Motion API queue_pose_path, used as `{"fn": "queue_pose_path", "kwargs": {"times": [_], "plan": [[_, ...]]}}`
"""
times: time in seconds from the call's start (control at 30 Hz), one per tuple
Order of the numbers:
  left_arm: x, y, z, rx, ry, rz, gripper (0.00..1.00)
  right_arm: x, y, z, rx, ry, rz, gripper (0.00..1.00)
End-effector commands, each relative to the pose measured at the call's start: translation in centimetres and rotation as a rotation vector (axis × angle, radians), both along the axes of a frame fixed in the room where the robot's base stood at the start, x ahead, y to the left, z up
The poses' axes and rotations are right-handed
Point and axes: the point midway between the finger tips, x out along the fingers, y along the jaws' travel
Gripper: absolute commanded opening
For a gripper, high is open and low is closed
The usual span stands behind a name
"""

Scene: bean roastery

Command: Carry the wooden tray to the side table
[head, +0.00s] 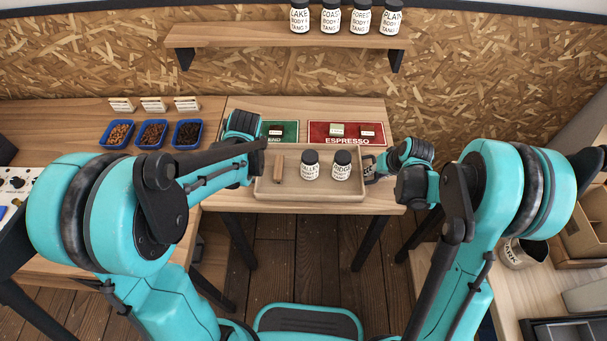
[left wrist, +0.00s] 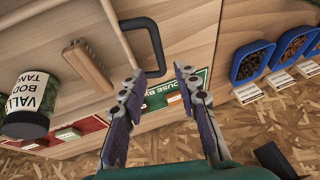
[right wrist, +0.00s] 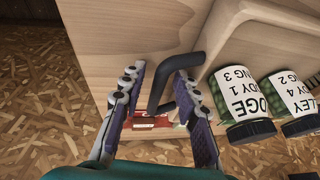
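The wooden tray (head: 318,191) lies on the middle table in the head view. My left gripper (left wrist: 160,88) is open at the tray's left end. The left black handle (left wrist: 157,45) is just ahead of its fingertips, apart from them as far as I can tell. My right gripper (right wrist: 160,75) is open at the right end, with the right black handle (right wrist: 180,82) between its fingers. In the head view the left fingertips are mostly hidden by my arm.
Green and red mats (head: 345,130) with small cards lie behind the tray. Blue bean trays (head: 153,134) stand on the left counter. A wall shelf (head: 290,38) holds several jars. A table at right (head: 500,297) carries a mug (head: 516,254) and boxes. Floor shows between tables.

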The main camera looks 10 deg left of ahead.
Motion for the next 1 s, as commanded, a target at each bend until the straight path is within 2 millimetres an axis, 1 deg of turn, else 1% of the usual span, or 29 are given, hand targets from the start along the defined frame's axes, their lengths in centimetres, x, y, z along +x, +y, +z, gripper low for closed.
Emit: {"fn": "queue_pose_path", "kwargs": {"times": [0.03, 0.13, 0.23, 0.37, 0.47, 0.8, 0.9, 1.0], "plan": [[-0.4, -0.2, 0.8, 0.000, 0.000, -0.001, 0.31, 0.0, 0.0, 0.0, 0.000, 0.000, 0.000, 0.31], [-0.9, -0.5, 2.1, 0.000, 0.000, -0.001, 0.31, 0.0, 0.0, 0.0, 0.000, 0.000, 0.000, 0.31], [-1.2, -0.7, 2.8, 0.000, 0.000, -0.001, 0.31, 0.0, 0.0, 0.0, 0.000, 0.000, 0.000, 0.31], [-1.3, -0.8, 3.2, 0.000, 0.000, 0.000, 0.31, -0.2, -0.1, 0.5, 0.000, 0.000, 0.000, 0.31], [-1.3, -0.8, 3.2, 0.000, 0.000, 0.000, 0.31, -0.6, -0.4, 1.6, -0.001, 0.000, -0.001, 0.31], [-1.3, -0.8, 3.2, 0.000, 0.000, 0.000, 0.31, -3.3, -1.7, 7.8, 0.000, -0.001, -0.001, 0.31], [-1.3, -0.8, 3.2, 0.000, 0.000, 0.000, 0.31, -3.8, -2.0, 9.2, 0.000, 0.000, -0.001, 0.31], [-1.3, -0.8, 3.2, 0.000, 0.000, 0.000, 0.31, -4.2, -2.2, 10.2, 0.000, 0.000, -0.001, 0.31]]}}
